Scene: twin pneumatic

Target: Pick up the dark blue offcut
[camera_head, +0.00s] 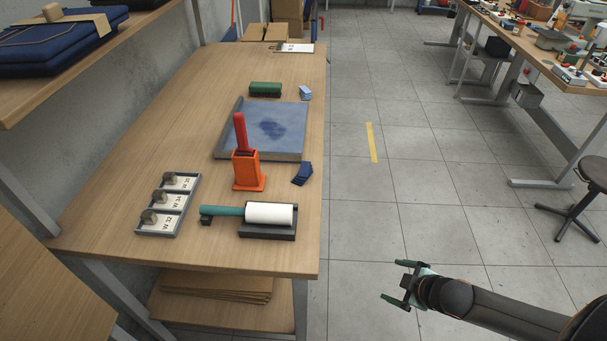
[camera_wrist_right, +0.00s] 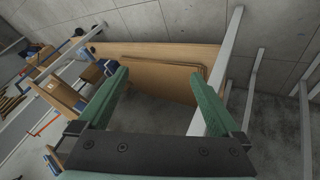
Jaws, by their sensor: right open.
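The dark blue offcut (camera_head: 302,174) lies on the wooden table (camera_head: 225,266), near its right edge, just right of an orange holder. It looks like a small stack or folded piece. My right gripper (camera_head: 388,282) is open and empty over the floor, to the right of the table's front right corner and well apart from the offcut. In the right wrist view its two green fingers (camera_wrist_right: 162,88) are spread with nothing between them. I cannot make out the offcut in that view. My left gripper is not in view.
An orange holder (camera_head: 248,172) with a red handle stands beside a blue-stained tray (camera_head: 227,145). A lint roller (camera_head: 268,213) lies in front.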

